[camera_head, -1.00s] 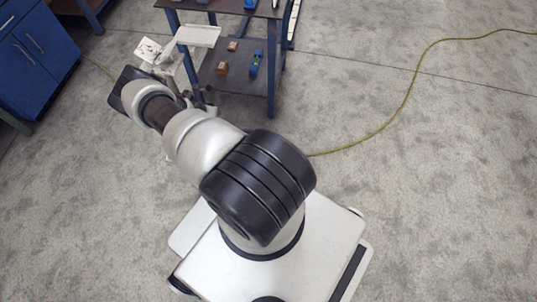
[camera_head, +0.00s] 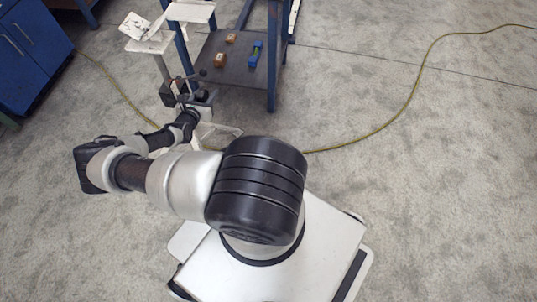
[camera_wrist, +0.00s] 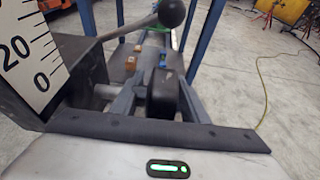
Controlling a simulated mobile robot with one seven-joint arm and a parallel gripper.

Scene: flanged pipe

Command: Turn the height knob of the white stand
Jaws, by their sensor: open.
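The white stand (camera_head: 161,66) is in front of the blue-legged table in the head view, with tilted white plates on top. A black ball-ended lever (camera_head: 203,72), which looks like its height knob, sticks out beside the column. The ball (camera_wrist: 172,13) is large at the top of the wrist view, with its lever running down left to a dark block. A white scale (camera_wrist: 28,50) marked 0 and 20 is at left. My gripper (camera_head: 196,98) is open, low beside the stand's column and just below the lever. Exact finger contact is hidden.
The blue-legged table (camera_head: 272,70) is close behind the stand. Its lower shelf holds small orange-brown blocks (camera_head: 219,61) and a blue-green item (camera_head: 255,54). A yellow cable (camera_head: 400,105) crosses the floor. A blue cabinet (camera_head: 30,50) is at far left.

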